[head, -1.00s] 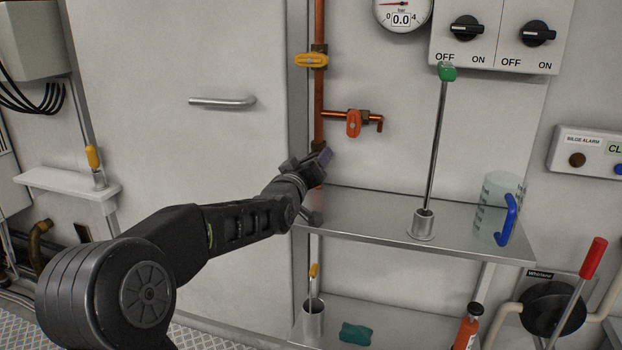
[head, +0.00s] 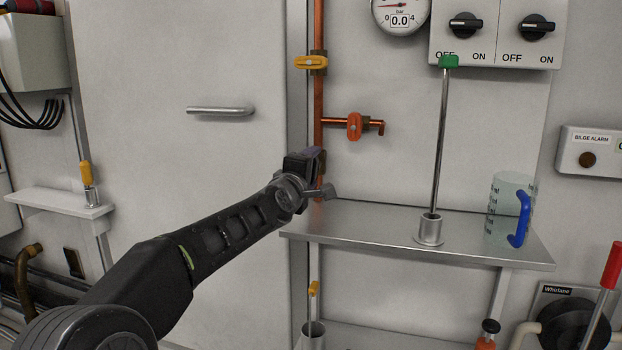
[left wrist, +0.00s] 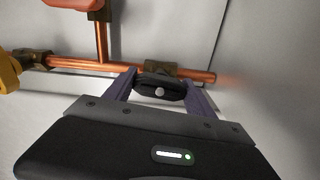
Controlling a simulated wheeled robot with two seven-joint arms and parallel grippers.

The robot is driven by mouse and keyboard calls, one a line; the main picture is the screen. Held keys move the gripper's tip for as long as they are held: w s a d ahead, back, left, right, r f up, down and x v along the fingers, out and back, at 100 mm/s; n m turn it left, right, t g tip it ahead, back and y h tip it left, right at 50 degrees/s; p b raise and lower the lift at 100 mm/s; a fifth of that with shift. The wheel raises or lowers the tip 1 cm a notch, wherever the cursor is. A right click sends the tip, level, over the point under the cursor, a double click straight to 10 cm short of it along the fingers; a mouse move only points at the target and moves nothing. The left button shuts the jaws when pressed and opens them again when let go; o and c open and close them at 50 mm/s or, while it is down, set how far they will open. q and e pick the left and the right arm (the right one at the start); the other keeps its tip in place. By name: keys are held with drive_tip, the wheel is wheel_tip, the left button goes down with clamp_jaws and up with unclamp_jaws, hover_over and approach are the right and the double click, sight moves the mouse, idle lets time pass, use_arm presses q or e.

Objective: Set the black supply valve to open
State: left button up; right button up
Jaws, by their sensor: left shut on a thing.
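The black supply valve's handle (left wrist: 161,90) sits between the two purple fingers of my left gripper (left wrist: 158,92) in the left wrist view. The fingers are shut on its two ends. The handle's long side lies roughly along the copper pipe (left wrist: 200,76), with its brass body (left wrist: 158,70) just behind. In the head view my left gripper (head: 316,160) is at the lower part of the upright copper pipe (head: 319,92), and it hides the black valve there. My right gripper is not in view.
A yellow valve (head: 310,62) is higher on the pipe, and an orange valve (head: 354,126) is on the side branch. The gauge (head: 399,14) reads 0.0.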

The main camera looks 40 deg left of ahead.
use_arm(q)
drive_tip(key=shift+s+a+f+n, duration=0.15)
drive_tip(key=shift+a+n, duration=0.1)
drive_tip(key=shift+n, duration=0.35)
drive_tip(key=o, duration=1.2)
drive_tip(key=shift+a, duration=0.15)
drive_tip(key=shift+o, duration=0.9)
drive_tip(key=shift+d, duration=0.25)
drive_tip(key=p+v, duration=0.1)
drive_tip(key=v, duration=0.6)
drive_tip(key=shift+s, duration=0.35)
